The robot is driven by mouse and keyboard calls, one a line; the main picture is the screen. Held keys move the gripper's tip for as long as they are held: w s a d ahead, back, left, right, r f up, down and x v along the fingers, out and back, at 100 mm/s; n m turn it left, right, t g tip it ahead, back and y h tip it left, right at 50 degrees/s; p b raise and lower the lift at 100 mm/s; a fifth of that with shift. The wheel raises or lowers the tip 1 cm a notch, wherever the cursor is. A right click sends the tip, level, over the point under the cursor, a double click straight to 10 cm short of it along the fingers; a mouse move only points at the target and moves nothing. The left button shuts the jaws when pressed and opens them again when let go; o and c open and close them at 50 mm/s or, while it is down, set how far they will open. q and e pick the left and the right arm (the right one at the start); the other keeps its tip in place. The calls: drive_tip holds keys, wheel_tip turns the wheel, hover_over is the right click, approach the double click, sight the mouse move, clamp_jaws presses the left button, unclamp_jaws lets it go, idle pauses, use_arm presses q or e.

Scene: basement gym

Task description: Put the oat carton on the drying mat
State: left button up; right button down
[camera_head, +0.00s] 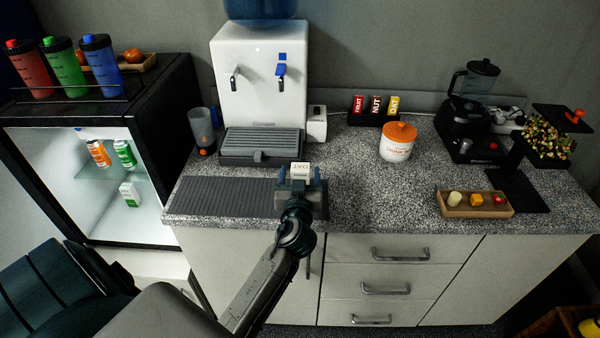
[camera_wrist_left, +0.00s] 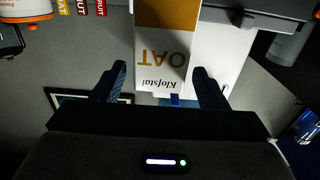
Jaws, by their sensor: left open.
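The oat carton (camera_head: 300,169) is small, white and brown, and stands out above my left gripper (camera_head: 300,180) in the head view. In the left wrist view the carton (camera_wrist_left: 163,45), with "OAT" upside down, reaches between the fingertips (camera_wrist_left: 160,78). The fingers are open, with a gap on each side of the carton. The drying mat (camera_head: 220,196) is dark and ribbed, and lies on the counter left of the gripper. The mat's right end runs behind the gripper. The carton's base is hidden, so I cannot tell what it rests on. My right gripper is not in view.
A white water dispenser (camera_head: 259,85) with a drip tray (camera_head: 260,146) stands behind the mat. A tumbler (camera_head: 202,130) is left of it. An orange-lidded tub (camera_head: 398,143) and a wooden tray (camera_head: 475,205) stand to the right. The speckled counter between is clear.

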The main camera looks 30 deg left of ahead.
use_arm(q)
drive_tip(key=b+v, duration=0.3)
drive_tip(key=v, duration=0.7)
drive_tip(key=shift+s+d, duration=0.25)
drive_tip(key=shift+s, duration=0.05)
